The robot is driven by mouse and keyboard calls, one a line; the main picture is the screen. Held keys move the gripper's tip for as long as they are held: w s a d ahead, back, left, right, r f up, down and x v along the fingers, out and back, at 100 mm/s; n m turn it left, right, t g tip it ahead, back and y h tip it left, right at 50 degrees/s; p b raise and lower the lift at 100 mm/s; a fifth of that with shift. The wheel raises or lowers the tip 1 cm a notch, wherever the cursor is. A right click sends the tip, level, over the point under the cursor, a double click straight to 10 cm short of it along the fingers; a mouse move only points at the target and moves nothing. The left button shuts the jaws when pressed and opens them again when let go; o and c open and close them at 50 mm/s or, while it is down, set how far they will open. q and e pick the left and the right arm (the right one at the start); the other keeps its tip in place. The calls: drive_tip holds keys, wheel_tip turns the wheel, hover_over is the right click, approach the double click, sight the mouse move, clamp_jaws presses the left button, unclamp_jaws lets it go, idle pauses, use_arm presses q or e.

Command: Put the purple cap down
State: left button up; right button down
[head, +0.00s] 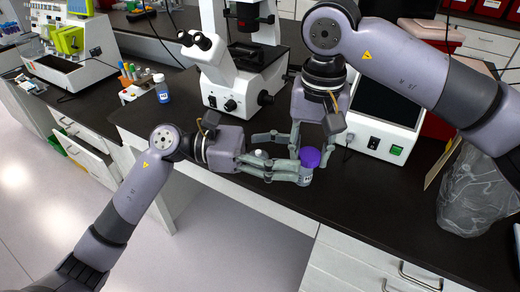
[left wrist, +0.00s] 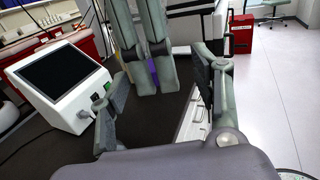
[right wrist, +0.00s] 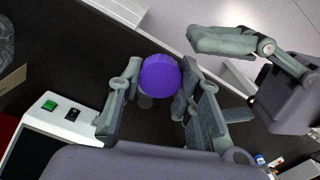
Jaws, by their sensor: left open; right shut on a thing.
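The purple cap (head: 310,157) is between the fingers of my right gripper (head: 311,150), which is shut on it above the counter. In the right wrist view the round top of the cap (right wrist: 160,76) faces the camera. My left gripper (head: 284,158) is open, close to the left of the bottle and cap. In the left wrist view only a purple sliver of the cap (left wrist: 153,72) shows between the right gripper's fingers.
A white microscope (head: 232,80) stands behind the grippers. A white device with a dark screen (head: 385,130) is behind on the right. A blue-capped bottle (head: 162,90) stands at the left. A clear bag (head: 470,195) is at the right. Dark counter (head: 350,205) is bare in front.

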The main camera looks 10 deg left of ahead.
sight(315, 157)
use_arm(q)
drive_tip(key=shift+w+d, duration=0.2)
drive_tip(key=shift+d, duration=2.3)
drive_tip(key=shift+c, duration=0.5)
drive_tip(key=shift+s, duration=0.1)
drive_tip(key=c, duration=1.1)
use_arm(e)
drive_tip(key=shift+w, duration=0.1)
use_arm(q)
drive_tip(key=shift+d, duration=0.1)
drive_tip(key=shift+c, duration=0.2)
use_arm(e)
drive_tip(key=c, duration=1.3)
unclamp_jaws()
use_arm(q)
drive_tip(key=shift+s, duration=0.15)
use_arm(e)
drive_tip(key=shift+o, duration=1.2)
use_arm(q)
drive_tip(key=shift+o, duration=0.2)
use_arm(e)
drive_tip(key=shift+r, duration=0.1)
